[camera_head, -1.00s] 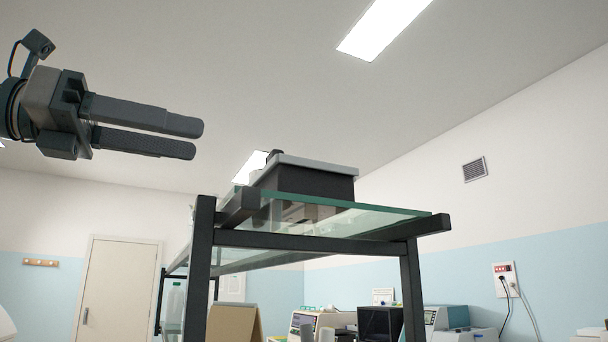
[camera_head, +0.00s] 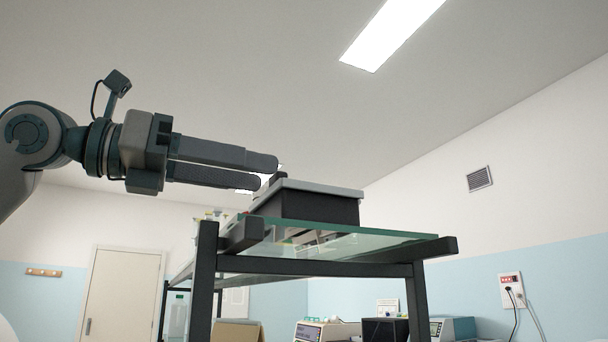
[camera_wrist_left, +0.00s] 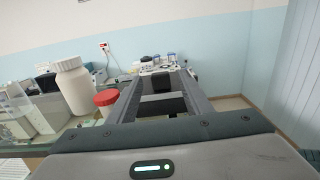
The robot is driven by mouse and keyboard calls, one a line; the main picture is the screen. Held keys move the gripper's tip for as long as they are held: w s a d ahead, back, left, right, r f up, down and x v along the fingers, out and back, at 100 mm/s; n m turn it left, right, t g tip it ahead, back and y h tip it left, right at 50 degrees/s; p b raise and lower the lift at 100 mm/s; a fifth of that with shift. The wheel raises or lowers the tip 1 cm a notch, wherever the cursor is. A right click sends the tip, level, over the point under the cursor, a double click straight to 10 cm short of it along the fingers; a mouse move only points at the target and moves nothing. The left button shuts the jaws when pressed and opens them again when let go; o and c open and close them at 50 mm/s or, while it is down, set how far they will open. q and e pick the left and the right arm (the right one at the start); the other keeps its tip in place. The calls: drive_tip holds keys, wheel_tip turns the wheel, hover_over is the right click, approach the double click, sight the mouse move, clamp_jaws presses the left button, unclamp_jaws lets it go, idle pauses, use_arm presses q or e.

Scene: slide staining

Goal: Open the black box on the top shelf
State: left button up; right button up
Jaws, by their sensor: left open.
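The black box (camera_head: 305,207) with a light grey lid (camera_head: 325,188) sits on the glass top shelf (camera_head: 345,236). The lid looks shut, and a small dark handle rises at its left end, partly hidden by my fingers. My left gripper (camera_head: 263,172) reaches in from the left, its fingers apart and empty. Its tips are at the left end of the lid, just by the handle; I cannot tell whether they touch. In the left wrist view, a grey and black surface (camera_wrist_left: 162,106), likely the box lid, shows between the fingers. My right gripper is not in view.
In the left wrist view, a white bottle (camera_wrist_left: 72,88) and a red-capped jar (camera_wrist_left: 107,104) stand left of the fingers. Lab machines (camera_head: 325,330) stand lower behind the shelf. The space above the box is clear.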

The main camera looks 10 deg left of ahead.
use_arm(q)
drive_tip(key=p+x, duration=0.2)
drive_tip(key=x, duration=0.6)
drive_tip(key=shift+w+d, duration=0.25)
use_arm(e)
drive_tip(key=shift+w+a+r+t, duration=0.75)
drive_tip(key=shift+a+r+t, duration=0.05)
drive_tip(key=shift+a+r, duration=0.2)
use_arm(q)
clamp_jaws()
